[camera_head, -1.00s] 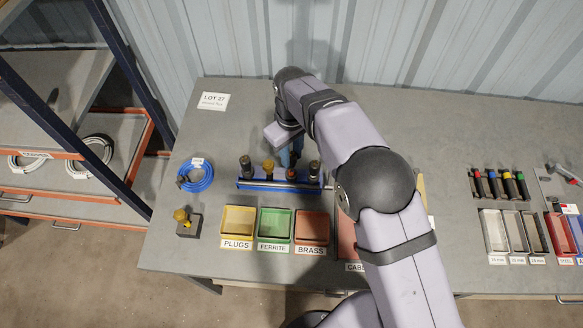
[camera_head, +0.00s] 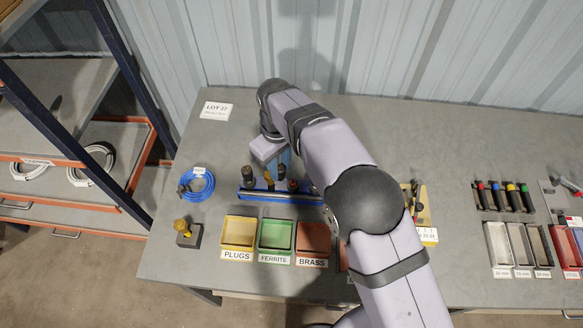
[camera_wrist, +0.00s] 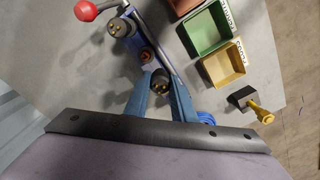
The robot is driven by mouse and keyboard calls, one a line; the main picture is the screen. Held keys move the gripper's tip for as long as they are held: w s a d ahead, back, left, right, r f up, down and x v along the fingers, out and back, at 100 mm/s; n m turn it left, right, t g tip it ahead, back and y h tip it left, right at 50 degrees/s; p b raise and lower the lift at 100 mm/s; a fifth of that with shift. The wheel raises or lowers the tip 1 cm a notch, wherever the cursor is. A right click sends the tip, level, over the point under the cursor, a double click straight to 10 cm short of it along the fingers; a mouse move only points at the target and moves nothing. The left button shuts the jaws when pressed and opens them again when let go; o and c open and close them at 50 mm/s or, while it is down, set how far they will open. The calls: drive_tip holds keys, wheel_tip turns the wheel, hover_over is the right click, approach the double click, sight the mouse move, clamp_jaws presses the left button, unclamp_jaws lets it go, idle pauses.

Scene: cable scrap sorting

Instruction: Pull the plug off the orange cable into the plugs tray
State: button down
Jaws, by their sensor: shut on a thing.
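My gripper (camera_wrist: 166,88) points down over the blue rack, with its two blue fingers shut on a dark plug (camera_wrist: 160,80) with brass-coloured pins. In the head view my gripper (camera_head: 284,158) is partly hidden by my wrist. The blue rack (camera_head: 260,196) holds several upright ends, including a dark one (camera_head: 247,175) at its left; its right end is behind my arm. The wrist view also shows a brown end (camera_wrist: 146,55) and another dark pinned end (camera_wrist: 118,28). The plugs tray (camera_head: 239,233) is yellow and looks empty. I cannot make out the orange cable.
The green ferrite tray (camera_head: 275,235) and red brass tray (camera_head: 313,239) stand right of the plugs tray. A black block with a yellow knob (camera_head: 187,233) and a blue cable coil (camera_head: 197,185) are at left. A red ball (camera_wrist: 86,11) sits near the rack.

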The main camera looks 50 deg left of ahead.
drive_tip(key=s+d+f+n+b, duration=0.1)
drive_tip(key=s+f+b, duration=0.1)
drive_tip(key=s, duration=0.3)
drive_tip(key=s+d+f+n+b, duration=0.1)
drive_tip(key=s+f+b, duration=0.1)
drive_tip(key=s, duration=0.3)
drive_tip(key=s+d+f+n+b, duration=0.2)
drive_tip(key=s+f, duration=0.1)
drive_tip(key=s, duration=0.2)
drive_tip(key=shift+s+d+f, duration=0.1)
drive_tip(key=shift+f, duration=0.1)
drive_tip(key=shift+f+n, duration=0.3)
drive_tip(key=shift+f, duration=0.05)
drive_tip(key=shift+a+n, duration=0.3)
drive_tip(key=shift+a, duration=0.15)
drive_tip(key=shift+f, duration=0.1)
drive_tip(key=shift+f+b, duration=1.6)
drive_tip(key=shift+f, duration=0.25)
drive_tip(key=shift+f, duration=0.55)
